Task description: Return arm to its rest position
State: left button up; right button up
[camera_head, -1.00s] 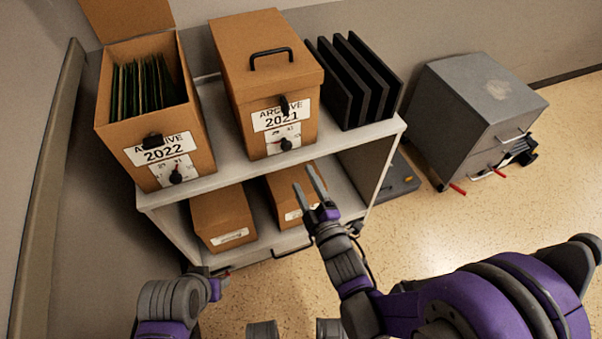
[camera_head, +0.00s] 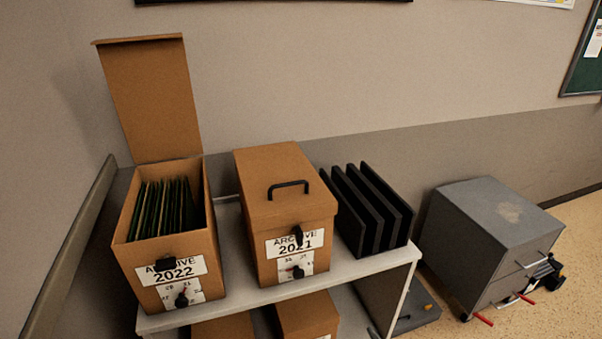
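Neither of my arms nor grippers shows in the head view now. The shelf unit (camera_head: 345,272) stands against the wall. On its top, the Archive 2022 box (camera_head: 127,273) is at the left with its lid raised and green folders (camera_head: 165,208) inside. The Archive 2021 box (camera_head: 285,215) stands next to it with its lid shut and a black handle on top. Black upright binders or dividers (camera_head: 375,215) stand at the right end of the shelf top.
Brown boxes (camera_head: 306,316) sit on the lower shelf, cut by the frame's bottom edge. Bare floor (camera_head: 560,310) shows at far right.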

jog(key=s+d+f+m+g, duration=0.15)
jog(key=s+m+g, duration=0.25)
jog(key=s, duration=0.4)
jog(key=s+d+m+g, duration=0.3)
jog(key=s, duration=0.6)
pick_arm(q)
notch_tip(320, 180, up, 19)
jog(key=w+p, duration=0.2)
jog(key=p, duration=1.5)
jog(key=shift+t, duration=0.4)
pick_arm(e)
jog(key=w+r, duration=0.3)
jog(key=r, duration=1.5)
jog(key=shift+r+t+h, duration=0.2)
jog(key=shift+t+h, duration=0.2)
